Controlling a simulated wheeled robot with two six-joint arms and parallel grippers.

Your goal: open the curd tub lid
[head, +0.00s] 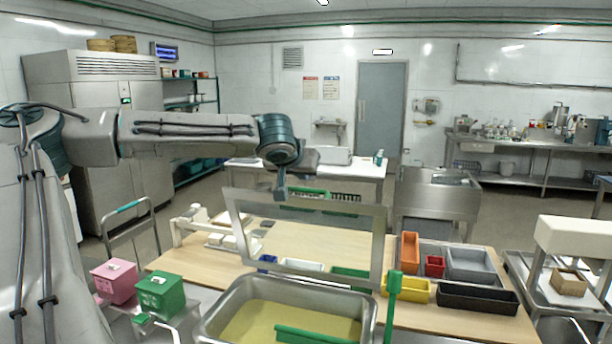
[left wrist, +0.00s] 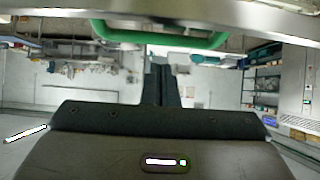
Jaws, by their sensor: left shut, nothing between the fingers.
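The curd tub (head: 215,322) is a steel basin at the bottom of the head view, with pale yellow contents. Its lid (head: 378,250) is a grey-framed, see-through panel that stands raised and steeply tilted above the tub. A green handle (head: 310,192) sits at the lid's upper edge. My left gripper (head: 281,193) is at that upper edge, beside the handle, shut and empty. In the left wrist view the shut fingers (left wrist: 160,88) point away, and the green handle (left wrist: 165,40) crosses above them; contact cannot be told. My right gripper is not in view.
A green paddle (head: 393,290) stands upright at the tub's right. Behind the tub, a wooden table (head: 330,238) carries coloured bins, including a yellow one (head: 408,291) and a black one (head: 478,299). Pink (head: 114,282) and green (head: 160,294) boxes stand at left.

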